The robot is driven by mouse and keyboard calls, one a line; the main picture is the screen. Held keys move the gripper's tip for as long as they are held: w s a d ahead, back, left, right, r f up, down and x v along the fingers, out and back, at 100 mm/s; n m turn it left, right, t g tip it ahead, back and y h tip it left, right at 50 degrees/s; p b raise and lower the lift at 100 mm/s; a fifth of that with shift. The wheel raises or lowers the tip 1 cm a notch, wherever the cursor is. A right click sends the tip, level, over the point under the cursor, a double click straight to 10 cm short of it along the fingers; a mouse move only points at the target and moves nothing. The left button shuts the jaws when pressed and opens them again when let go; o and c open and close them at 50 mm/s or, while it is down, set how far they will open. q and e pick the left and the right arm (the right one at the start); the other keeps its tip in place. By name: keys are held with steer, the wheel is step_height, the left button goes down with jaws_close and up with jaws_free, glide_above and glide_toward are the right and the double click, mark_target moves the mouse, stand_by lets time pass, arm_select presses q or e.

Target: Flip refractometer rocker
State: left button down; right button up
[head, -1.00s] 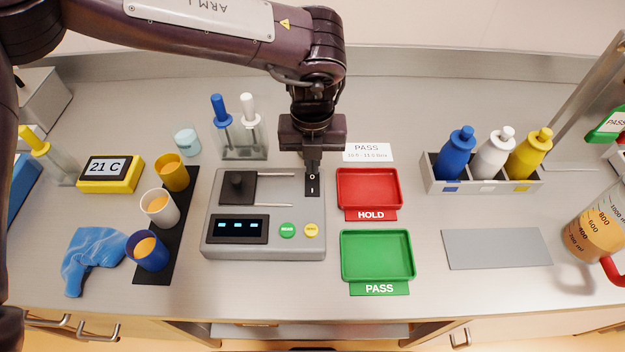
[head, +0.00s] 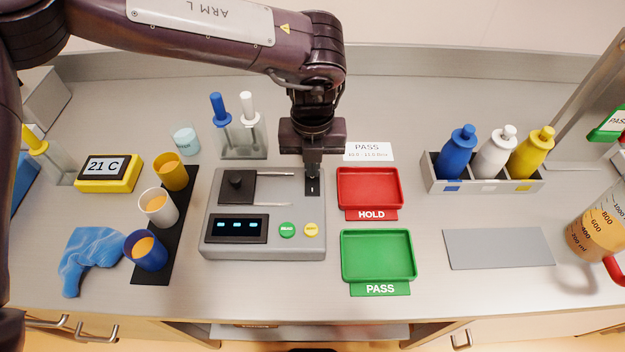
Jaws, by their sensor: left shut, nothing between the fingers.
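The refractometer (head: 263,250) is a grey box on the bench, with a lit display (head: 236,228), a green button and a yellow button on its front. Its black rocker (head: 312,188) is at the back right corner of its top, and its upper part is hidden behind my gripper. My left gripper (head: 312,177) comes down from above with its fingers shut and empty, right at the rocker. I cannot tell whether the tips touch it. My right gripper is not in view.
A red HOLD tray (head: 397,188) and a green PASS tray (head: 411,260) are just right of the refractometer. Three cups stand on a black strip (head: 160,262) to its left. A stand with two droppers (head: 238,150) is behind it. A bottle rack (head: 485,187) is farther right.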

arm_select(q)
steer(key=shift+f, duration=0.35)
steer(key=shift+r, duration=0.15)
step_height(320, 180, up, 7)
steer(key=p, duration=0.5)
stand_by(0.3)
stand_by(0.5)
